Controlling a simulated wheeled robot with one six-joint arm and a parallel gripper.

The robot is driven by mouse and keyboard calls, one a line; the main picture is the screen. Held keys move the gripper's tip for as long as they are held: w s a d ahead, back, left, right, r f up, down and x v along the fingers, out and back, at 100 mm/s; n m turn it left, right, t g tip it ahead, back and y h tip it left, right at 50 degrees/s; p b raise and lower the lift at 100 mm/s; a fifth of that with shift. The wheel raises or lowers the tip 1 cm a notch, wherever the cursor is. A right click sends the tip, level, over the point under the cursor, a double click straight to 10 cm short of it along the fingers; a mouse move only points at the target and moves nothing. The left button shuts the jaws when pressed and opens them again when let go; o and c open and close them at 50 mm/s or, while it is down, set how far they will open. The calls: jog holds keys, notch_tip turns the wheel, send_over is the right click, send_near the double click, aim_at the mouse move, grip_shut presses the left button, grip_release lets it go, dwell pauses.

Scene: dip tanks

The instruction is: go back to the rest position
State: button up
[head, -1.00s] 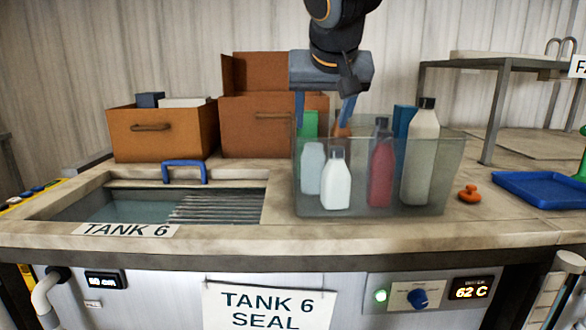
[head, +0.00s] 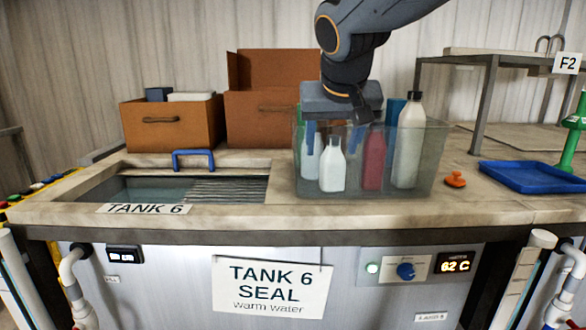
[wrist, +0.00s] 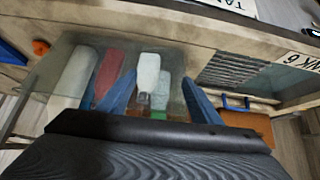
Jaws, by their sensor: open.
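My gripper (head: 335,135) is over the clear bin (head: 420,185) on the tank counter, its blue fingers pointing down at the bottles. In the wrist view my gripper (wrist: 160,100) shows its two blue fingers spread apart, with no object clearly held between them. The bin holds a small white bottle (head: 332,168), a red bottle (head: 374,160), a tall pale bottle (head: 408,145) and other blue and green items. The wrist view also shows the white bottle (wrist: 148,72) and the red bottle (wrist: 110,72). How deep the fingertips reach into the bin is hard to tell.
Tank 6 (head: 110,195) with its blue handle (head: 193,158) lies left of the bin. Two brown boxes (head: 172,130) stand behind. An orange knob (head: 455,180) and a blue tray (head: 535,178) are to the right, beside a metal rack (head: 490,100).

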jog(key=s+d+f+g, duration=0.2)
jog(key=s+f, duration=0.4)
jog(key=f, duration=0.4)
jog(key=s+d+f+g, duration=0.2)
jog(key=s+d+f, duration=0.3)
jog(key=f, duration=0.5)
jog(key=s+d+f+g, duration=0.3)
jog(key=s+f, duration=0.3)
jog(key=f, duration=0.4)
jog(key=shift+s+d, duration=0.3)
jog(key=shift+d, duration=0.45)
jog(key=shift+d+f, duration=0.1)
